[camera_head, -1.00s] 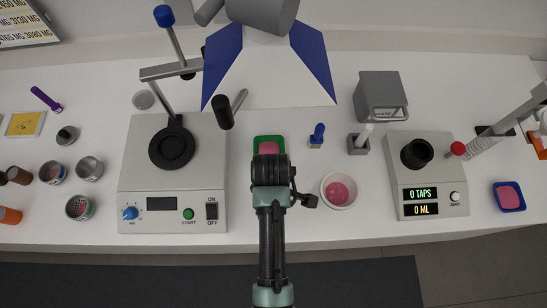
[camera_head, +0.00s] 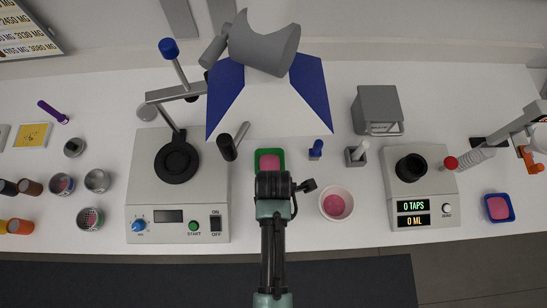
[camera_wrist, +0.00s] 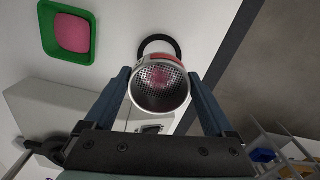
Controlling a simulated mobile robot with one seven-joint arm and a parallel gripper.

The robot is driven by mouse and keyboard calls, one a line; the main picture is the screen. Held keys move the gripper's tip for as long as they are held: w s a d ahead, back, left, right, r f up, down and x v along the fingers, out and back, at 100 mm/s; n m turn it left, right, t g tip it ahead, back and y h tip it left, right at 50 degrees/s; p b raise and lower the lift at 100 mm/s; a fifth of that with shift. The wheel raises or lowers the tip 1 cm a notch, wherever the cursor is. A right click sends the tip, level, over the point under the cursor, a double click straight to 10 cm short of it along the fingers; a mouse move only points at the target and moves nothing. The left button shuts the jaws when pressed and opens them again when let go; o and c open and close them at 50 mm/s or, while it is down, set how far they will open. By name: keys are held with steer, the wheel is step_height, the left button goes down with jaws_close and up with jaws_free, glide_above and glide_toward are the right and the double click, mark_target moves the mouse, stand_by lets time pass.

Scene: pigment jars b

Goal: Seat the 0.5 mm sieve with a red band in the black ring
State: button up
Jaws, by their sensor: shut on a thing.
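My gripper (camera_wrist: 160,95) is shut on a round metal sieve (camera_wrist: 160,88) with a coarse mesh floor; a reddish strip shows at its upper edge in the wrist view. The size mark is not readable. In the head view my wrist hides the fingers and the held sieve, just below the green tray. The black ring (camera_head: 177,162) lies flat on top of the grey-white machine (camera_head: 172,205), left of my gripper. Nothing is seated in it.
A green tray (camera_head: 281,167) with pink content and a white bowl (camera_head: 349,206) of pink powder are near my gripper. An inclined rod with a blue knob (camera_head: 169,48) and a black-tipped handle (camera_head: 227,148) stand by the ring. Several metal cups (camera_head: 97,181) stand at left.

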steer(key=shift+f+b, duration=2.05)
steer(key=shift+f, duration=0.8)
steer(key=shift+p, duration=0.65)
steer(key=shift+f+b, duration=0.85)
steer(key=shift+f, duration=0.25)
steer(key=o, duration=1.1)
steer(key=shift+o, duration=0.2)
steer(key=shift+r, duration=0.1)
step_height(320, 180, up, 13)
steer(key=shift+f+b, duration=0.1)
steer(key=shift+b, duration=0.65)
